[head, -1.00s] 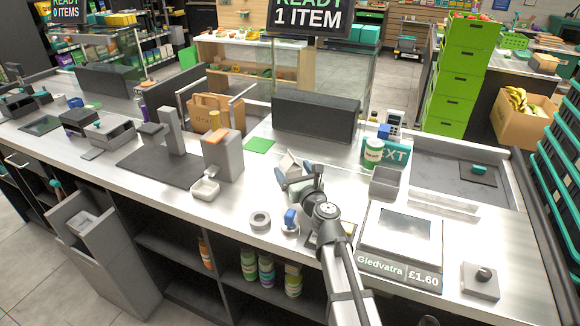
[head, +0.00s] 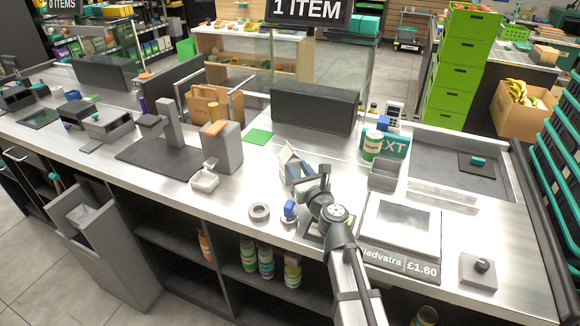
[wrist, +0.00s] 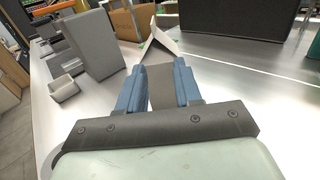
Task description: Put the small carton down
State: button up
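The small carton (head: 285,158) is pale with a grey-brown side and a peaked white top. In the head view it stands out beyond my gripper (head: 299,174), over the middle of the metal counter (head: 240,207). In the wrist view the carton (wrist: 162,90) lies between the two blue fingers of my gripper (wrist: 158,88), which are against its sides. Its white top (wrist: 165,40) points away from me. The carton looks tilted. The fingers hide part of it, and I cannot tell whether its base touches the counter.
A grey box-shaped stand (head: 222,150) and a small white dish (head: 205,181) are further left. A dark upright panel (head: 312,108) stands behind. A grey tray (head: 384,174) and the scale (head: 402,222) are to the right.

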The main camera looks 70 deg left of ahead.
aim_at(290, 146)
jog(key=d+r, duration=0.4)
jog(key=d, duration=0.3)
jog(key=shift+a+r, duration=0.2)
jog(key=shift+a, duration=6.6)
jog(key=shift+c, duration=0.4)
grip_shut()
